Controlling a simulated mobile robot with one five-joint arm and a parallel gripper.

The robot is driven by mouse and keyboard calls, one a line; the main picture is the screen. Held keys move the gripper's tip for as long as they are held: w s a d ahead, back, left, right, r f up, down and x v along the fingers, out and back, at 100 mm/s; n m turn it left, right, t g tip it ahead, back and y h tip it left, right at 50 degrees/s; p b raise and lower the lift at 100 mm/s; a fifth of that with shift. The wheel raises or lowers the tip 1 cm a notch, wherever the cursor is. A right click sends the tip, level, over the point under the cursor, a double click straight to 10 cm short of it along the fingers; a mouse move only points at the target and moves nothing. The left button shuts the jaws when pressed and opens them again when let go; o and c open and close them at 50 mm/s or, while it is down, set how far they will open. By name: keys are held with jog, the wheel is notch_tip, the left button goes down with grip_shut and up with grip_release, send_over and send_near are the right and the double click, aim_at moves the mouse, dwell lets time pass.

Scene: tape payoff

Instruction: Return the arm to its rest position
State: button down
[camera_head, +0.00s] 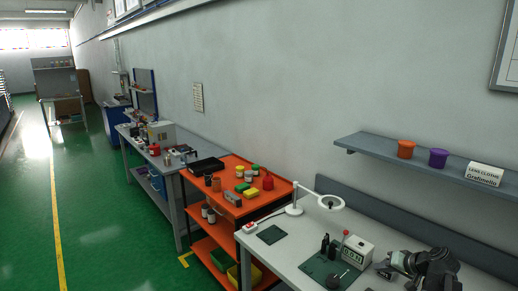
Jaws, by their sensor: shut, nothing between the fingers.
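My arm shows at the lower right, dark grey and folded, over the right end of the light grey workbench (290,243). My gripper (384,269) is at the left end of the visible arm, just right of a white box with a display (352,251). It looks shut, with nothing held in it. The lower part of my arm is cut off by the bottom edge of the picture. I cannot tell whether the gripper touches the bench.
A green mat (316,268) with small dark items and a white ring lamp (330,202) stand left of my arm. A wall shelf (400,156) holds an orange cup, a purple cup and a white box. An orange cart (285,187) stands beyond the bench.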

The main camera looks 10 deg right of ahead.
jog(key=w+a+f+n+g+y, duration=0.1)
jog(key=w+a+n+g, duration=0.1)
jog(key=a, duration=0.9)
jog(key=w+a+f+n+g, duration=0.1)
jog(key=a+f+n, duration=0.1)
jog(key=a, duration=0.9)
jog(key=w+a+f+n+g+y, duration=0.1)
jog(key=w+a+n+g, duration=0.15)
jog(key=a, duration=0.95)
jog(key=s+a+f+n+g+h, duration=0.1)
jog(key=s+a+f+h, duration=0.1)
jog(key=s+a, duration=0.35)
jog(key=s+d+m+g+h, duration=0.1)
jog(key=s, duration=0.1)
jog(key=s+d+f+m+g+h, duration=0.1)
jog(key=s+d, duration=0.1)
jog(key=shift+s+d+h, duration=0.2)
jog(key=shift+d+h, duration=0.05)
jog(key=shift+h, duration=0.15)
